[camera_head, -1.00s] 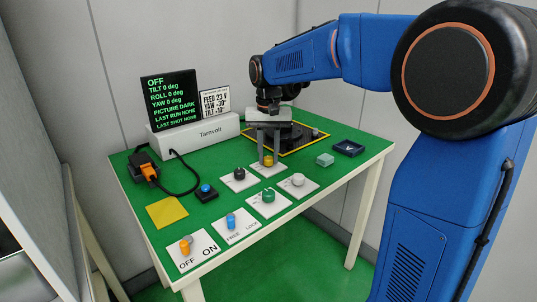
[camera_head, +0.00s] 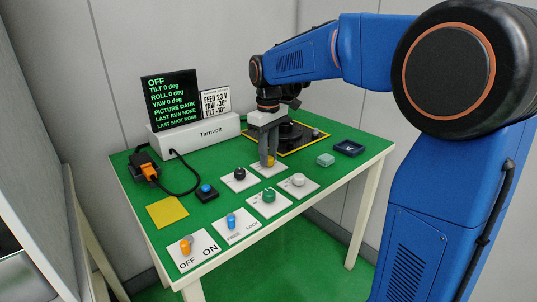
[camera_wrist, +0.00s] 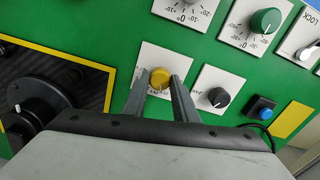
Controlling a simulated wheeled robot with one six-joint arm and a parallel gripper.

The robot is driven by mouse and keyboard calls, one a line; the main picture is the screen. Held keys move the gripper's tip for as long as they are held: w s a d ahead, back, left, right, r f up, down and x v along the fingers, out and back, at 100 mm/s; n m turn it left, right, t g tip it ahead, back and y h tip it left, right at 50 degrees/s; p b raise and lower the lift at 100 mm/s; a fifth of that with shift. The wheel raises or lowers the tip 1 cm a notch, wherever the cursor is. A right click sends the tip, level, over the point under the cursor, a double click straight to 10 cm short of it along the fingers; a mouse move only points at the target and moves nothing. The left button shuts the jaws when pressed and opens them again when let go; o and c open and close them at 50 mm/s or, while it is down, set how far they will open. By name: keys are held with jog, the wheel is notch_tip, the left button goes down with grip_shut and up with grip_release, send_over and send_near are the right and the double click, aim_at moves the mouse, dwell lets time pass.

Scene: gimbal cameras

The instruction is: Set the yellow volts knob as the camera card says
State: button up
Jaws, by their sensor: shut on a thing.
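The yellow volts knob (camera_wrist: 159,77) sits on a white plate (camera_wrist: 173,56) on the green table. In the wrist view my gripper (camera_wrist: 161,82) has one finger on each side of the knob and is shut on it. In the head view my gripper (camera_head: 268,163) reaches down onto the knob (camera_head: 271,160), which its fingers partly hide. The camera card (camera_head: 215,102) reads FEED 23 V, YAW -30, TILT -10; the signs are small. The black screen (camera_head: 171,99) reads OFF, with tilt, roll and yaw at 0 deg and picture dark. The knob's scale is mostly covered by the fingers.
Black (camera_head: 240,174), green (camera_head: 268,196) and white (camera_head: 298,180) knobs stand close by. An orange OFF/ON lever (camera_head: 186,246), a blue FREE/LOCK lever (camera_head: 231,220) and a blue button (camera_head: 206,190) are nearer the front. A black gimbal (camera_head: 292,134) stands behind my gripper.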

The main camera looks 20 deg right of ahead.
jog(key=shift+n, duration=0.6)
jog(key=o, duration=1.1)
jog(key=shift+c, duration=0.2)
notch_tip(320, 180, up, 17)
jog(key=shift+r, duration=0.2)
